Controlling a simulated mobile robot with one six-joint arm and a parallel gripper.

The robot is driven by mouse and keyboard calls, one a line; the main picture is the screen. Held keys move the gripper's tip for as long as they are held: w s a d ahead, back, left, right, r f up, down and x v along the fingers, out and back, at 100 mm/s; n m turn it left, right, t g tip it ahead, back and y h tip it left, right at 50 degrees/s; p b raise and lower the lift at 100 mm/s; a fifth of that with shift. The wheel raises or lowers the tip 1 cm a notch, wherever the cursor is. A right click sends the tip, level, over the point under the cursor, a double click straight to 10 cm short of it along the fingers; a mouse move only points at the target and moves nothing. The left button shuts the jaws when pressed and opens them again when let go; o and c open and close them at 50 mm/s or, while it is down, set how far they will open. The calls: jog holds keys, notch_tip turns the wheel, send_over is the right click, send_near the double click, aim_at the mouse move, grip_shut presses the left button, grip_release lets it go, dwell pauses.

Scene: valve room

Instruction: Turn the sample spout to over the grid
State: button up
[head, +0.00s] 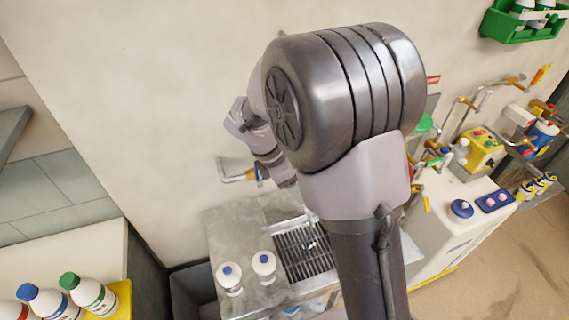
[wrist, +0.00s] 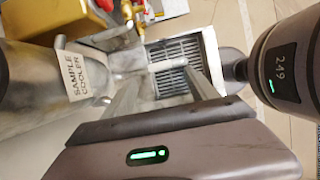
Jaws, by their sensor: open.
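The grid (head: 305,250) is a dark slatted drain set in the metal bench, partly covered by my arm in the head view. In the wrist view the grid (wrist: 178,60) shows beyond my fingers. A bent metal spout (head: 235,177) with a blue collar sticks out leftward from the wall side, left of the grid; I cannot tell if it is the sample spout. My arm hides the gripper in the head view.
A metal cylinder labelled SAMPLE COOLER (wrist: 82,78) stands close on the left in the wrist view. Two white bottles (head: 230,278) with blue caps stand on the bench left of the grid. More capped bottles (head: 88,292) are at lower left. Pipes and a yellow box (head: 484,148) crowd the right.

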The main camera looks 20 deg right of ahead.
jog(key=p+v, duration=0.2)
jog(key=v, duration=0.8)
jog(key=shift+p, duration=0.3)
jog(key=s+a+f+m+t+y+b, duration=0.2)
jog(key=s+m+t+y+b, duration=0.1)
jog(key=s+m+b, duration=0.4)
jog(key=s+a+f+m+t+y+b, duration=0.1)
jog(key=s+m+b, duration=0.5)
jog(key=s+m, duration=0.7)
jog(key=m+t+y, duration=0.1)
jog(key=m+y, duration=0.1)
jog(key=shift+s+a+f+m+t+y+b, duration=0.3)
jog(key=shift+s+a+f+t+b, duration=0.05)
jog(key=shift+s+a+t+b, duration=0.05)
